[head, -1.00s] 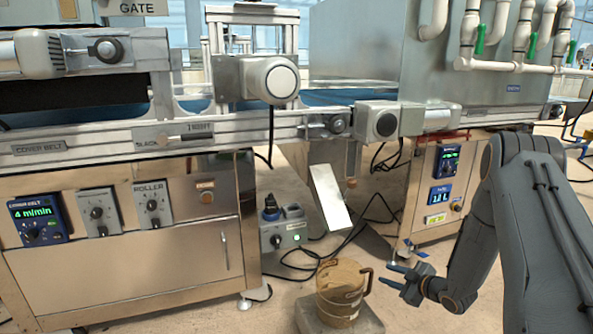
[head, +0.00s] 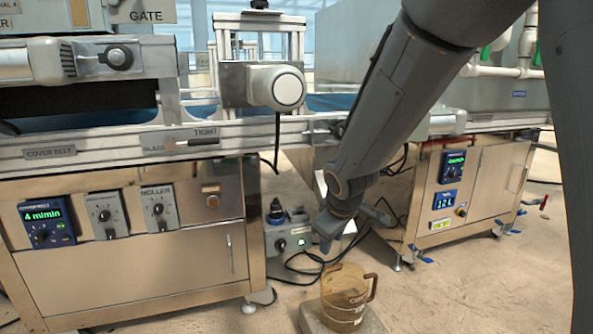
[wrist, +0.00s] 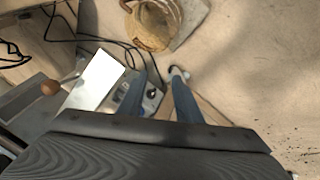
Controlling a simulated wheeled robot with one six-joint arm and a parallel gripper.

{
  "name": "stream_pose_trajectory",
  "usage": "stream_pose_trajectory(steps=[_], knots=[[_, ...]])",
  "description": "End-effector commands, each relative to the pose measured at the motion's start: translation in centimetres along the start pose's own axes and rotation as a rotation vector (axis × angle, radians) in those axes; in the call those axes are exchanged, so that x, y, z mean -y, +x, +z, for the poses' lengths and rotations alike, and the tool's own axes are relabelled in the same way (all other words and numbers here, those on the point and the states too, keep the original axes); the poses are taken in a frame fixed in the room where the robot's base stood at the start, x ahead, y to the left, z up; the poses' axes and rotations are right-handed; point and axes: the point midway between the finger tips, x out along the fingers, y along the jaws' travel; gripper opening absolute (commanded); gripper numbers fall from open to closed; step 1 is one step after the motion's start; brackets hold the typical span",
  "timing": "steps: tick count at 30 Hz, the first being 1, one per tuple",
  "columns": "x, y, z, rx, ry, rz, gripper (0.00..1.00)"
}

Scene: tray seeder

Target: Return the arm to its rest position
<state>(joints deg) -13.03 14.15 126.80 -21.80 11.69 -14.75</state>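My arm reaches down from the top right across the head view. My gripper (head: 350,228) hangs above and behind the amber jug (head: 345,297), in front of the gap between the two machines. In the wrist view the two fingers of my gripper (wrist: 159,76) stand apart with nothing held between them. The jug also shows at the top of the wrist view (wrist: 152,28), beyond the fingertips and apart from them. It stands upright on a grey slab (head: 312,320).
The cover belt cabinet (head: 150,250) stands at left, with the roller hopper motor (head: 275,87) above. A second steel cabinet (head: 490,180) stands at right. A grey control box (head: 290,237) and loose black cables lie between them.

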Motion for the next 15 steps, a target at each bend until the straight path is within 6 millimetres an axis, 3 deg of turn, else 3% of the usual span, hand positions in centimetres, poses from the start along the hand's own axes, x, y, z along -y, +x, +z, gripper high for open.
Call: stream_pose_trajectory(steps=[1, 6, 9, 15], knots=[[2.8, -2.3, -0.2, 0.012, 0.026, -0.027, 0.31], [11.5, -8.7, 1.6, 0.088, 0.136, -0.139, 0.31], [15.9, -11.8, 3.3, 0.133, 0.185, -0.203, 0.31], [21.8, -16.1, 6.4, 0.205, 0.242, -0.3, 0.31]])
